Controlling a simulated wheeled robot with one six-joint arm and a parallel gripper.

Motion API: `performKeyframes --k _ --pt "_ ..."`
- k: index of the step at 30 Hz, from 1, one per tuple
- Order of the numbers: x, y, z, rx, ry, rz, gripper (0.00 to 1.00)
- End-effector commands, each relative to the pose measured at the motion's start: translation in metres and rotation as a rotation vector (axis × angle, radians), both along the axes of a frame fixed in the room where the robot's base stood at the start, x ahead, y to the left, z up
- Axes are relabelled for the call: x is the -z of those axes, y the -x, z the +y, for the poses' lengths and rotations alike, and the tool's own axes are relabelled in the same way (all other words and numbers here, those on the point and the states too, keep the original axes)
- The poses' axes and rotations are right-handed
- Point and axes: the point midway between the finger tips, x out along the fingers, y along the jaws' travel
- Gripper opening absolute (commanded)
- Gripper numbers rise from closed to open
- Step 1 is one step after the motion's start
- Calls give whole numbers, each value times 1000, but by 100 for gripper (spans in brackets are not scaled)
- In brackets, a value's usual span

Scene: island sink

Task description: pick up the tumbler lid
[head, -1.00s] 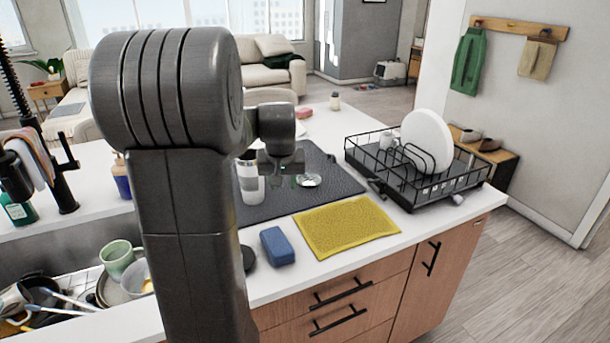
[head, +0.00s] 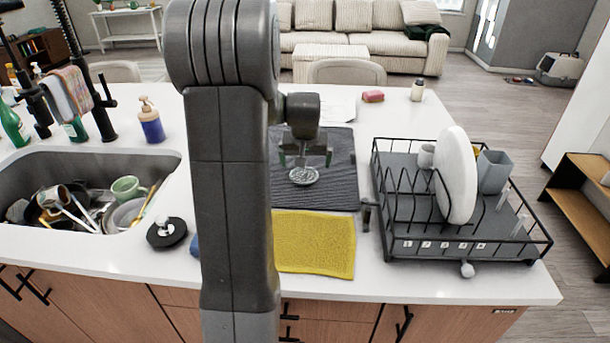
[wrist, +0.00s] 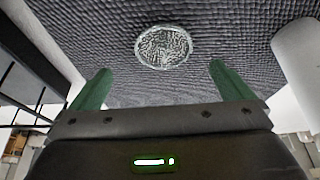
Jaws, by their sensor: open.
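The tumbler lid appears to be the round, silvery, see-through disc (head: 304,176) lying flat on the dark ribbed mat (head: 338,190). It also shows in the wrist view (wrist: 163,46), beyond my fingertips and roughly centred between them. My gripper (head: 305,158) is open and empty, with its green fingers pointing down; in the head view it appears just above and behind the lid. In the wrist view both fingers (wrist: 159,74) are apart, with nothing between them. A white cylinder, likely the tumbler (wrist: 298,58), stands to the right in the wrist view; my arm hides it in the head view.
A black dish rack (head: 400,243) with a white plate (head: 456,176) stands right of the mat. A yellow cloth (head: 315,245) lies in front. The sink (head: 70,165) full of dishes and a black disc with a knob (head: 167,235) are left.

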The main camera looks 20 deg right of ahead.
Motion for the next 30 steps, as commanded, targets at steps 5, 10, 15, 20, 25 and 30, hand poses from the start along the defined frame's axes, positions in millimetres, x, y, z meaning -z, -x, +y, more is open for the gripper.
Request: performKeyframes --k 5,10,15,20,25,30 --pt "13 -5 -2 0 0 1 100" --pt "22 -11 -2 0 -1 2 100" --pt "41 -23 -2 0 -1 3 100" --pt "56 -28 -5 0 0 1 100" --pt "60 -29 -6 0 0 -1 100" --pt "59 -29 -6 0 0 -1 92"
